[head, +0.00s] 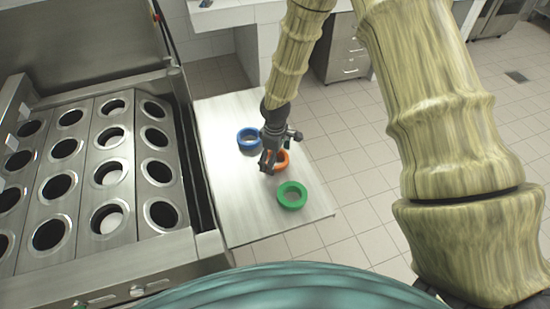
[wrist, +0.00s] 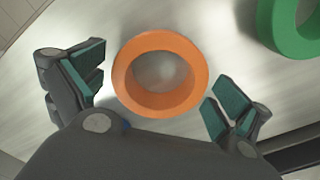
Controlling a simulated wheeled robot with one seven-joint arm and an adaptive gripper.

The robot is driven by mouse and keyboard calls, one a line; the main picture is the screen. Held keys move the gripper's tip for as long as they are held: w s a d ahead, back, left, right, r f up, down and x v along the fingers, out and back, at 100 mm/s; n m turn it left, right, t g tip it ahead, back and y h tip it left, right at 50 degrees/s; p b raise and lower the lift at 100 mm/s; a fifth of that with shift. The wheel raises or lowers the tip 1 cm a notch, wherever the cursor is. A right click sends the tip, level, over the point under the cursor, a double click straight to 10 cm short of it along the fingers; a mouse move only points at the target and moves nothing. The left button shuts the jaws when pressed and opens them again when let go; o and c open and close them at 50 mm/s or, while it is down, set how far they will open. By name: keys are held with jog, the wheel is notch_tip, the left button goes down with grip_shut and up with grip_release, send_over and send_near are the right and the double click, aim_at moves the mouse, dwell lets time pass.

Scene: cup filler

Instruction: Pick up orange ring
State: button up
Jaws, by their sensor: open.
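The orange ring (head: 282,159) lies flat on the metal side table, partly hidden behind my gripper in the head view. In the wrist view the orange ring (wrist: 128,80) sits between and a little beyond my two spread fingers. My gripper (wrist: 155,95) is open and empty, with the left and right fingers on either side of the ring and a gap to each. In the head view my gripper (head: 268,165) is over the ring, pointing down. I cannot tell the exact height above the table.
A blue ring (head: 249,139) and a green ring (head: 292,195) lie on the metal table (head: 240,220) on either side. The green ring (wrist: 265,28) also shows at the wrist view's upper right. A cup-filling machine (head: 85,262) with several round holes stands at the left.

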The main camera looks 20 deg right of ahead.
jog(key=shift+f, duration=0.2)
jog(key=shift+c, duration=0.2)
jog(key=c, duration=1)
